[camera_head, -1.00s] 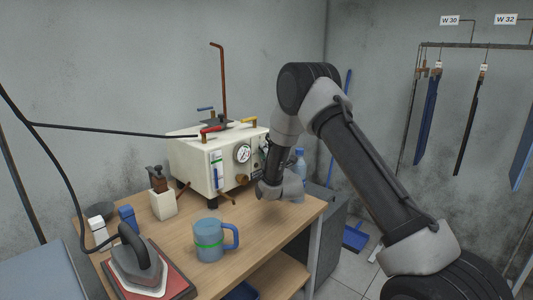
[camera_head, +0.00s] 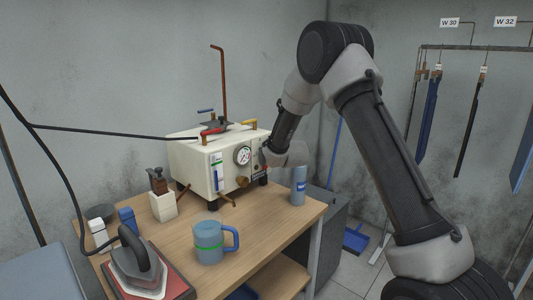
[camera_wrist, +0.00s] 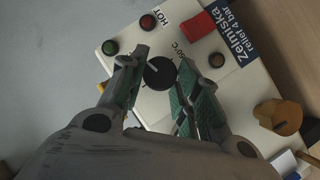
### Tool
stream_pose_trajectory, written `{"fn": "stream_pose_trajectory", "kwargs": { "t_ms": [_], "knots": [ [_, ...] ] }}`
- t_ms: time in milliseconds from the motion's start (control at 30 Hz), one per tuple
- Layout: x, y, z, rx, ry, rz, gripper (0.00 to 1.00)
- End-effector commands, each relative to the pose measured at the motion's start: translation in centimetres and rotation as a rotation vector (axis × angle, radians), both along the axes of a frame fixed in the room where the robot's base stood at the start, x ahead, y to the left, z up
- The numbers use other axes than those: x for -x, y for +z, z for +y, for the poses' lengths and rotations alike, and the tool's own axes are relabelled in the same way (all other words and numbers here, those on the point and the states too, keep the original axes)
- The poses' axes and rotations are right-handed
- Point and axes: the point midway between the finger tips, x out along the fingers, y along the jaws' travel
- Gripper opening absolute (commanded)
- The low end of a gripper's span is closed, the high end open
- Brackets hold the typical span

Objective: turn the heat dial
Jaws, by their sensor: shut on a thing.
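The heat dial (camera_wrist: 161,73) is a round black knob with a pale pointer mark, on the cream front panel of the boiler box (camera_head: 190,163). Markings "HOT" and "50°C" are printed by it. In the wrist view my gripper (camera_wrist: 157,66) has its green-padded fingers on either side of the dial, shut on it. In the head view my gripper is at the right end of the box's front, where my arm hides the dial.
A green lamp (camera_wrist: 110,47), a red lamp (camera_wrist: 148,21) and a red switch (camera_wrist: 197,27) surround the dial. A brass knob (camera_wrist: 278,117) sticks out nearby. A blue bottle (camera_head: 298,186) stands right of the box. A mug (camera_head: 208,243) and an iron (camera_head: 137,267) are in front.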

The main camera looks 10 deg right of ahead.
Motion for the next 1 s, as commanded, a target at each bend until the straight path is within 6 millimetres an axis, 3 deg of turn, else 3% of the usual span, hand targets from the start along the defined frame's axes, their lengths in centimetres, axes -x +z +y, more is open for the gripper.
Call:
{"fn": "stream_pose_trajectory", "kwargs": {
  "t_ms": [1000],
  "knots": [
    [-0.41,0.12,-0.92,-0.726,-0.003,0.534,0.08]
  ]
}}
